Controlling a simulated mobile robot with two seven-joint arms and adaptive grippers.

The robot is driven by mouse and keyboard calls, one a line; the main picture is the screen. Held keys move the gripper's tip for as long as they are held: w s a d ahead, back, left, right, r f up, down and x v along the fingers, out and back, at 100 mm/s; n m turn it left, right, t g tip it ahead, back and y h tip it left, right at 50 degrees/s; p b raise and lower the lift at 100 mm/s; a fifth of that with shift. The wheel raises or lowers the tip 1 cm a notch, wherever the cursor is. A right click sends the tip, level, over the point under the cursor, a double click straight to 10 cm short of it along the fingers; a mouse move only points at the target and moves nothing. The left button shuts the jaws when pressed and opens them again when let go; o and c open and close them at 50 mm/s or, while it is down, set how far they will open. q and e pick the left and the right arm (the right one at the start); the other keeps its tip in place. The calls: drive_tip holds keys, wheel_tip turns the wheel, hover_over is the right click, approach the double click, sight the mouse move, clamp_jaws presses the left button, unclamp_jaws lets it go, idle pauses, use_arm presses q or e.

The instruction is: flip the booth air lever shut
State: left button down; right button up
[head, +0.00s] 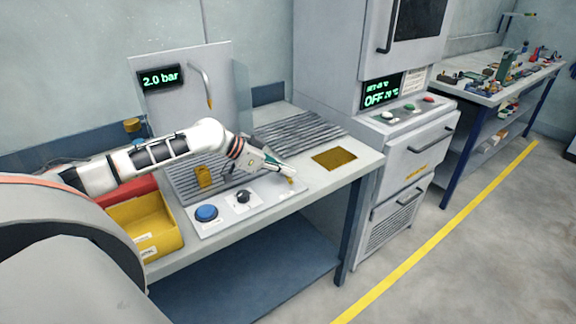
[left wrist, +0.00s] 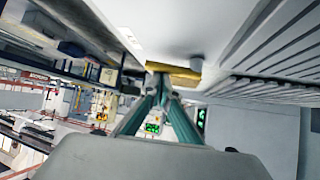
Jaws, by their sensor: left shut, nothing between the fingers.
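The booth air lever appears to be the yellow bar (left wrist: 173,70) directly in front of my left fingertips in the left wrist view, beside a grey stub on a pale surface. In the head view only a small orange-yellow bit of it (head: 291,180) shows at the fingertips, over the right end of the control panel (head: 222,222). My left gripper (head: 288,174) is shut and empty, its tips at or very near the lever; I cannot tell whether they touch. The gripper hides most of the lever in the head view, so its angle is unclear. My right gripper is out of view.
The panel also carries a blue button (head: 206,213) and a black knob (head: 243,197). A display (head: 161,78) reads 2.0 bar. A yellow bin (head: 150,225) stands left of the panel. A brass-coloured plate (head: 334,159) lies right of it, near an oven cabinet (head: 420,150).

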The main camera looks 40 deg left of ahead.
use_arm(q)
drive_tip(key=shift+s+a+m+g+h, duration=0.2)
drive_tip(key=shift+a+m+g+h, duration=0.1)
drive_tip(key=shift+m, duration=0.2)
drive_tip(key=shift+s+a+p, duration=0.3)
drive_tip(key=shift+s+a, duration=0.05)
drive_tip(key=shift+s, duration=0.05)
drive_tip(key=shift+s+a+m+g+h, duration=0.1)
drive_tip(key=shift+a+m+g+h, duration=0.25)
drive_tip(key=shift+m+g+h, duration=0.35)
drive_tip(key=shift+a+f, duration=0.1)
drive_tip(key=shift+a, duration=0.1)
drive_tip(key=shift+s+a, duration=0.25)
drive_tip(key=shift+a, duration=0.45)
drive_tip(key=shift+w+d, duration=0.1)
drive_tip(key=shift+w, duration=0.05)
drive_tip(key=shift+w+d+p, duration=0.25)
drive_tip(key=shift+w+p, duration=0.05)
drive_tip(key=shift+w, duration=0.4)
